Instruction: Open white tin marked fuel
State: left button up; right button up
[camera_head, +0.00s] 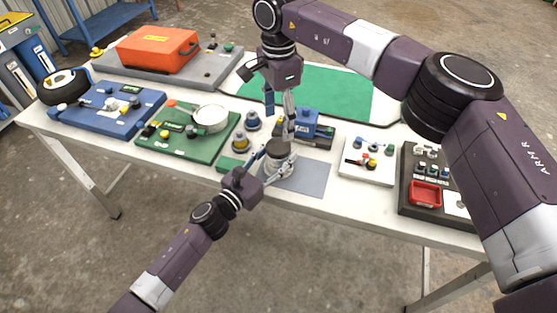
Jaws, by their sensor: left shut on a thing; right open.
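The white tin (274,172) stands upright on a grey-blue mat (312,178) near the table's front edge. It has a dark top (278,149); its marking cannot be read from here. My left gripper (279,163) comes from the front left and is shut around the tin's side, hiding part of it. My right gripper (280,110) points down above the tin. It is open, with its fingers a little above the top; whether a finger touches the top cannot be told.
A green board (180,149) with a white bowl (211,118) and a blue board (100,124) lie left. A blue block-like device (307,121) stands close behind the tin. A white board (352,172) and a dark board with a red tray (425,194) lie right. An orange case (157,47) sits at the back.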

aim_at(278, 146)
jog(key=m, duration=1)
jog(key=shift+m, duration=0.3)
jog(key=m, duration=0.3)
jog(key=shift+m, duration=0.3)
jog(key=m, duration=0.5)
jog(key=shift+m, duration=0.3)
jog(key=m, duration=0.5)
jog(key=shift+m, duration=0.4)
jog(key=m, duration=0.3)
jog(key=shift+m, duration=0.4)
jog(key=m, duration=1)
jog(key=shift+f+m, duration=0.3)
jog(key=shift+m, duration=0.2)
notch_tip(278, 146, down, 8)
jog(key=shift+r, duration=0.25)
jog(key=shift+c, duration=0.5)
